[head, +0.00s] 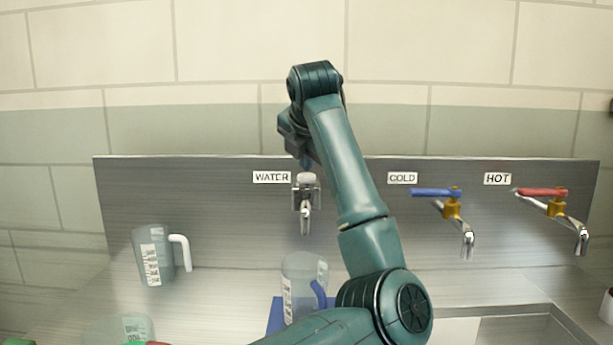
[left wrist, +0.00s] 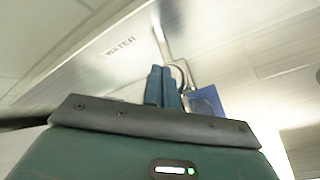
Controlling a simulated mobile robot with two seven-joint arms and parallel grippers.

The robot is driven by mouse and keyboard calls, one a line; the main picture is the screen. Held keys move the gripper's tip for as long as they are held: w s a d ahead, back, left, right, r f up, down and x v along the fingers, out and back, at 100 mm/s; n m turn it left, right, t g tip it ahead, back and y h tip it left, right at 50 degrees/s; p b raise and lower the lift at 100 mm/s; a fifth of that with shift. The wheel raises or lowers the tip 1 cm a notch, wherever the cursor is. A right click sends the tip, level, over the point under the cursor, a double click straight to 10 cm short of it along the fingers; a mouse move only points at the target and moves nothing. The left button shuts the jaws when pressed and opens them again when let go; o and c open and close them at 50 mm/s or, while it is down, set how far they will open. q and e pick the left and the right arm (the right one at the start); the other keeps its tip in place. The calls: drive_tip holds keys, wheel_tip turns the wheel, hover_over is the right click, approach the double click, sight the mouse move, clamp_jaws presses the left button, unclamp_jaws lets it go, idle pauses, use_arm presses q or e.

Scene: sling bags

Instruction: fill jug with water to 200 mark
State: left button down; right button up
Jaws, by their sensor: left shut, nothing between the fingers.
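A clear jug with a blue handle and a white scale (head: 303,272) stands on a blue pad (head: 276,318) below the tap labelled WATER (head: 306,205). The water level in it is too faint to read. My left gripper (head: 307,163) is above the WATER tap, fingers pointing down, at or just over its top; I cannot tell if they touch. In the left wrist view its fingers (left wrist: 163,86) are together and empty, with the blue pad (left wrist: 207,101) beyond them. My right gripper is not in view.
A jug with a white handle (head: 156,257) stands at the left, and another clear jug (head: 122,328) shows at the bottom left. The COLD tap (head: 452,207) and HOT tap (head: 557,207) are at the right, above a sink (head: 520,325). A metal backsplash (head: 200,195) stands behind.

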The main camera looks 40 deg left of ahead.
sight(307, 176)
use_arm(q)
drive_tip(key=shift+f+b, duration=0.4)
drive_tip(key=shift+f, duration=0.1)
idle(1.6)
idle(2.4)
drive_tip(key=shift+r+p, duration=0.65)
drive_tip(key=shift+r, duration=0.25)
drive_tip(key=shift+r, duration=0.1)
wheel_tip(307, 176, up, 5)
drive_tip(key=p, duration=0.4)
